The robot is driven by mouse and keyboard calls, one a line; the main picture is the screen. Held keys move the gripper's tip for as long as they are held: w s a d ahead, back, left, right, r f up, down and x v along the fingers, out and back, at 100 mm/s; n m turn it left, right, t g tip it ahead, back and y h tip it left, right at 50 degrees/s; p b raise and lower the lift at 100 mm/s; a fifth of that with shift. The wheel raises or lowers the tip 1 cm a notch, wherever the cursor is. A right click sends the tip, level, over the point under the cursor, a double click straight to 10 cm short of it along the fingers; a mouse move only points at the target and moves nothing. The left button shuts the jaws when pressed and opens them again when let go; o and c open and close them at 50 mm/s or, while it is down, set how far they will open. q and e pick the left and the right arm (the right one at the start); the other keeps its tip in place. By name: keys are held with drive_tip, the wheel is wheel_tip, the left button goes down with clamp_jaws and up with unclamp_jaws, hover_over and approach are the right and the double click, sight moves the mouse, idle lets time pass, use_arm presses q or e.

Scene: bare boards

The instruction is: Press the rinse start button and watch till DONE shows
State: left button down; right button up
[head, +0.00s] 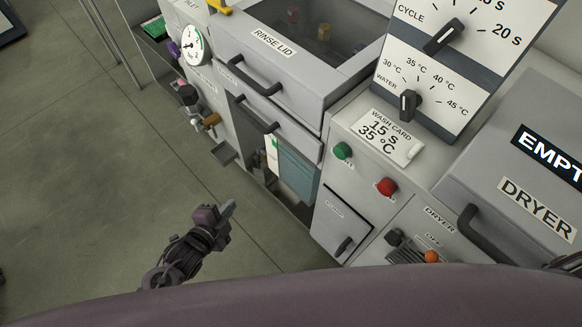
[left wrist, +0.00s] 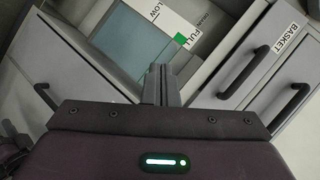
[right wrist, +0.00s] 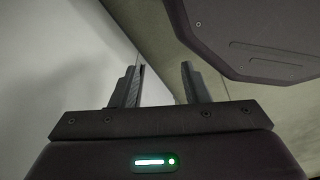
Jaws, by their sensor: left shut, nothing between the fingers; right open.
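A green button (head: 342,151) and a red button (head: 387,187) sit on the grey front panel below the wash card (head: 383,137), which reads 15 s and 35 °C. Small lettering by the buttons is too small to read. The grey rinse lid (head: 272,42) is down, with a window in its top. My left gripper (head: 230,207) is shut and empty, low over the floor, left of the machine front and apart from the buttons. It also shows in the left wrist view (left wrist: 161,84). My right gripper (right wrist: 160,70) is open and empty in the right wrist view. No DONE sign shows.
The cycle dial (head: 443,37) and water dial (head: 407,104) stand above the card. The dryer (head: 537,206) at right has a black sign (head: 548,157) starting EMPT. A gauge (head: 194,46), valves and protruding handles line the left side. Open floor (head: 80,160) lies at left.

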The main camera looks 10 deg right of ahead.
sight(338, 155)
use_arm(q)
drive_tip(key=s+d+r+m+h+b, duration=0.3)
drive_tip(key=s+d+r+m+h, duration=0.1)
drive_tip(key=r, duration=0.5)
drive_tip(key=s+d+r+m+h+b, duration=0.4)
drive_tip(key=d+r+m, duration=0.1)
drive_tip(key=d+r, duration=0.4)
drive_tip(key=shift+s+r+m, duration=0.3)
drive_tip(key=shift+r+m, duration=0.1)
drive_tip(key=shift+r, duration=0.1)
use_arm(e)
drive_tip(key=w+f, duration=0.3)
drive_tip(key=f, duration=0.2)
drive_tip(key=shift+w+a, duration=0.35)
drive_tip(key=shift+w, duration=0.05)
use_arm(q)
drive_tip(key=shift+w+d, duration=0.1)
drive_tip(key=shift+d, duration=0.05)
use_arm(e)
drive_tip(key=shift+f, duration=0.1)
